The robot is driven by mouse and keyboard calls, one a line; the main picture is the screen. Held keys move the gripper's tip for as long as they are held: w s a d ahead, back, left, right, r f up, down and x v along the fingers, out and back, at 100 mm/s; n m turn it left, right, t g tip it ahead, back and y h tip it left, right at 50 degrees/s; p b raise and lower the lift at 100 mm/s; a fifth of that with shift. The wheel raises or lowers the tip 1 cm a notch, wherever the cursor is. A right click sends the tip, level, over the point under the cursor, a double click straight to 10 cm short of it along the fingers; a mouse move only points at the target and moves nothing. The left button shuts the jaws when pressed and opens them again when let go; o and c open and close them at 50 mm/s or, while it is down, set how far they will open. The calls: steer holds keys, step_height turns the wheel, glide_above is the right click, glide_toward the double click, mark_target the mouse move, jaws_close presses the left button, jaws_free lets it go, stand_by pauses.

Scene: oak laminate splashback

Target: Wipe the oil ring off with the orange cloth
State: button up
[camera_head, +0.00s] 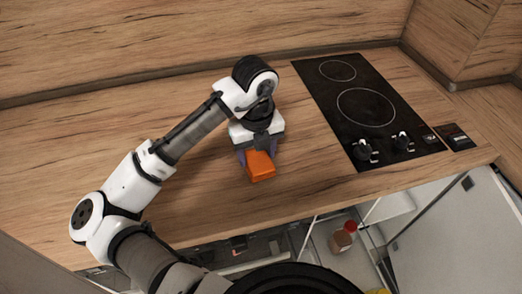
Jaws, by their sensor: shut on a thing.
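The orange cloth (261,167) shows as a folded, block-like piece at the wooden countertop, left of the cooktop. My gripper (257,156) is shut on the cloth, with its fingers on either side of it, pointing down. I cannot tell whether the cloth touches the counter or is held just above it. No oil ring can be made out on the visible counter; my arm and the cloth hide part of the surface.
A black cooktop (357,112) with two ring-marked zones and two knobs lies to the right. Below the counter's front edge, an open drawer or cabinet holds a red-capped jar (342,238). A wooden splashback (200,40) runs behind. The counter left of my arm is clear.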

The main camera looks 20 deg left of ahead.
steer(key=shift+s+a+f+b, duration=0.2)
steer(key=shift+s+a+b, duration=0.25)
steer(key=shift+s+a, duration=1)
steer(key=shift+w, duration=0.15)
steer(key=shift+w+d+r+p, duration=0.1)
steer(key=shift+w+d+p, duration=0.25)
steer(key=shift+w+d, duration=0.6)
step_height(320, 180, up, 5)
steer(key=p, duration=0.4)
steer(key=shift+r, duration=0.1)
